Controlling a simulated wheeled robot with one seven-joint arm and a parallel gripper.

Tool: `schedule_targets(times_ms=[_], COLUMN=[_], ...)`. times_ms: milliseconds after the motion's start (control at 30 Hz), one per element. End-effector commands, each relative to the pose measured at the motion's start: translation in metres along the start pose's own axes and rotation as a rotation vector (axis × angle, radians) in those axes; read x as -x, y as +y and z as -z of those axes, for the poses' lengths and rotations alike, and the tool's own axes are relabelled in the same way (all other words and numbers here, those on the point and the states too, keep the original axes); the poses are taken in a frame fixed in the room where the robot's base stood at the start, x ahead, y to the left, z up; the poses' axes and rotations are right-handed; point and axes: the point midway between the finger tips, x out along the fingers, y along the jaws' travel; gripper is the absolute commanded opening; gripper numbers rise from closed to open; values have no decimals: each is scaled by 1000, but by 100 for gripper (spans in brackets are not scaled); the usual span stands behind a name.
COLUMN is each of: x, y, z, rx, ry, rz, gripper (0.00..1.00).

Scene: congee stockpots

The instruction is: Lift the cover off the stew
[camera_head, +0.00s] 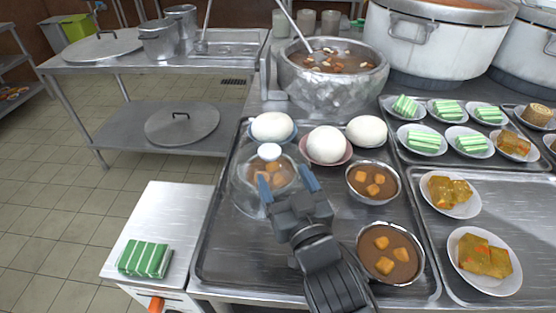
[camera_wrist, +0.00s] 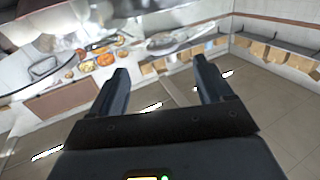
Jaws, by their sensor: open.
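The cover (camera_head: 269,153) is a clear glass dome with a white knob on top. It sits over a bowl of brown stew (camera_head: 272,176) with orange cubes, at the left of the tray. My gripper (camera_head: 286,178) is open, with its blue fingertips just in front of and to the right of the knob in the picture. I cannot tell whether a fingertip touches the glass. In the wrist view my gripper (camera_wrist: 160,70) shows two spread fingers with nothing between them. Blurred, clear curved shapes fill the top left there; I cannot tell if they are the cover.
White buns (camera_head: 326,145) on small plates stand close behind the cover. Two uncovered stew bowls (camera_head: 373,182) (camera_head: 389,254) stand to the right on the same metal tray (camera_head: 225,262). A large stockpot (camera_head: 332,80) with a ladle is behind.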

Motion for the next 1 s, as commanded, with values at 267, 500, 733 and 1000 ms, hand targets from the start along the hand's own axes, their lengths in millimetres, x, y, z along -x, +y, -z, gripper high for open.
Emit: schedule_targets(times_ms=[267, 500, 733, 1000], x=[-26, -55, -77, -78], y=[-2, -5, -5, -5], z=[1, 1, 0, -1], rx=[7, 5, 4, 4], ry=[0, 0, 0, 0], rz=[2, 2, 1, 1], gripper=[79, 79, 79, 78])
